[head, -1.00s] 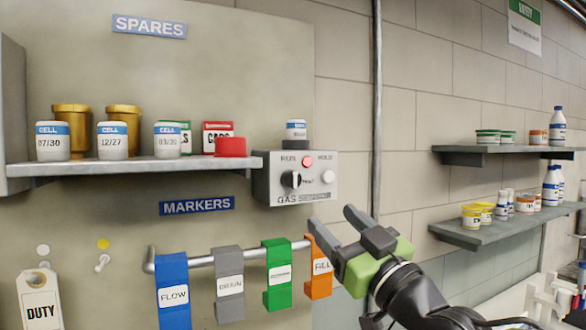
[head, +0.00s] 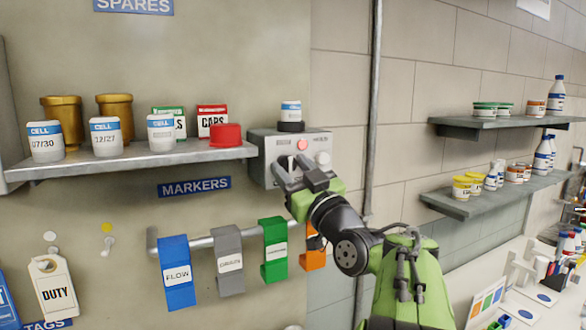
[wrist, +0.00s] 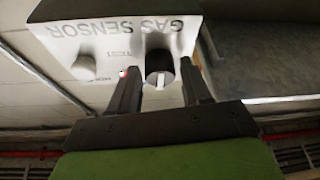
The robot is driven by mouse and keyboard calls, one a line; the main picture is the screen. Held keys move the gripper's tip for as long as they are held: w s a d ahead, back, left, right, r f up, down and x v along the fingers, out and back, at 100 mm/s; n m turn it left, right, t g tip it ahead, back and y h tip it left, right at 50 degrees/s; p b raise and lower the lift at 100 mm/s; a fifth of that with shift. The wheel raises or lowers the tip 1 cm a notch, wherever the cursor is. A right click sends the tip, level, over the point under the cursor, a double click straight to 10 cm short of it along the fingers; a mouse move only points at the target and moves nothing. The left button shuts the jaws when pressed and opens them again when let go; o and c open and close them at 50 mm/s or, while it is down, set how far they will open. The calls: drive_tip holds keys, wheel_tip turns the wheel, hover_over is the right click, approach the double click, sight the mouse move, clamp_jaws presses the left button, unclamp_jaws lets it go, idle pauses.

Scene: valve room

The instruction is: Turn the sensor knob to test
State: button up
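The gas sensor box (head: 262,152) is a grey box on the wall at the right end of the shelf. Its black knob (wrist: 159,64) with a white pointer mark shows in the wrist view, where the picture is inverted; the knob is hidden behind my gripper in the head view. My gripper (head: 289,166) is at the box face. In the wrist view my gripper (wrist: 158,72) is open, one finger on each side of the knob, with gaps visible. A TEST label (wrist: 116,54) is printed near the knob. A red light (head: 302,144) and white button (head: 323,158) are on the face.
A small cell jar (head: 291,111) stands on the box. The spares shelf (head: 130,161) holds jars, boxes and a red cap (head: 226,134) to the left. Coloured markers hang on a rail (head: 200,243) below. A vertical pipe (head: 372,100) runs to the right.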

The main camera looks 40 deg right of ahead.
drive_tip(key=c, duration=0.7)
drive_tip(key=shift+m, duration=0.3)
drive_tip(key=m+h, duration=0.1)
drive_tip(key=m, duration=0.1)
drive_tip(key=m+h, duration=0.1)
drive_tip(key=m, duration=0.1)
drive_tip(key=m+g+h+p, duration=0.1)
drive_tip(key=m, duration=0.1)
drive_tip(key=shift+w+a+r+m+h, duration=0.1)
drive_tip(key=shift+a+m+h, duration=0.2)
drive_tip(key=shift+h, duration=0.1)
drive_tip(key=m+g+h, duration=0.1)
drive_tip(key=m, duration=0.2)
drive_tip(key=m+g+h+p, duration=0.1)
drive_tip(key=m, duration=0.2)
drive_tip(key=shift+a+m, duration=0.1)
drive_tip(key=shift+m, duration=0.2)
drive_tip(key=m+g, duration=0.1)
drive_tip(key=m, duration=0.1)
drive_tip(key=m+g+h, duration=0.1)
drive_tip(key=m, duration=0.2)
drive_tip(key=shift+h, duration=0.3)
drive_tip(key=shift+r+m+g+b, duration=0.15)
drive_tip(key=shift+m+g+b, duration=0.75)
drive_tip(key=shift+m, duration=1.4)
drive_tip(key=shift+g, duration=0.3)
